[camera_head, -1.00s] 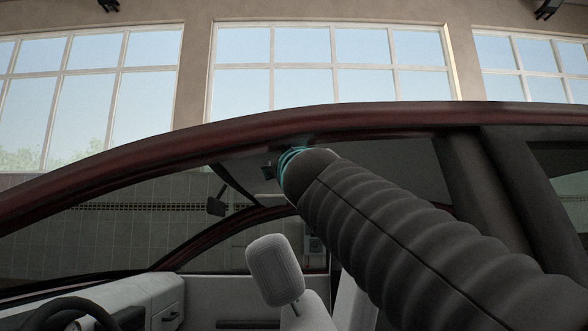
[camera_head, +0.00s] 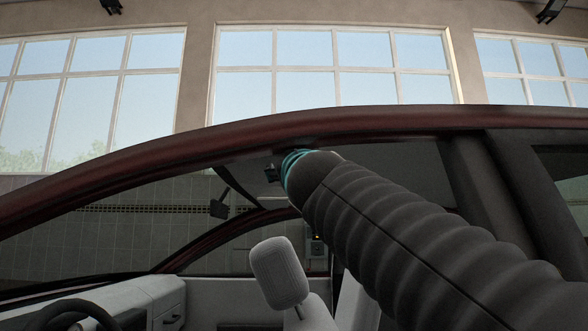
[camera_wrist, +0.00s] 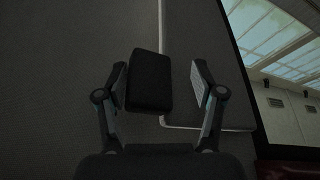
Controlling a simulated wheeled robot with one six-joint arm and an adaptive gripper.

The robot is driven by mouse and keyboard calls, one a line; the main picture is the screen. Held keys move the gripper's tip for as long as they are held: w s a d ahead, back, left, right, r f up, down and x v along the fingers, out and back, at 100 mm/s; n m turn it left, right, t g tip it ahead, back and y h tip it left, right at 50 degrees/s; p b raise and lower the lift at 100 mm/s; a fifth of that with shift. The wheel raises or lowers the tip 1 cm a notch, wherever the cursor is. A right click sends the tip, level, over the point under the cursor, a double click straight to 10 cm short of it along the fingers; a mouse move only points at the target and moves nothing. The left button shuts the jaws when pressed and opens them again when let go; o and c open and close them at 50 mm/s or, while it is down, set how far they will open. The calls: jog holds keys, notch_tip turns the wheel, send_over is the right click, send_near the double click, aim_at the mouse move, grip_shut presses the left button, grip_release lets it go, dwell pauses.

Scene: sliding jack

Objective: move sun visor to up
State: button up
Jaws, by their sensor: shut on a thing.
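The sun visor (camera_wrist: 183,45) is the grey panel with a pale edge in the wrist view, lying close along the dark ceiling. My gripper (camera_wrist: 165,82) has its two fingers either side of a dark block (camera_wrist: 150,82), which is against the left finger; a gap shows between block and right finger. The right finger lies over the panel. I cannot tell how the block joins the visor. In the head view my gripper (camera_head: 270,174) is under the car roof, mostly hidden by my arm, and the visor cannot be made out.
The red roof edge (camera_head: 290,132) passes just above my arm. A rear-view mirror (camera_head: 219,208) hangs to the left. A seat headrest (camera_head: 280,274) stands below, and the steering wheel (camera_head: 75,308) is at lower left. The open side gives room around my arm.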

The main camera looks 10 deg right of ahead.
jog(key=v, duration=0.7)
jog(key=shift+s+f, duration=0.1)
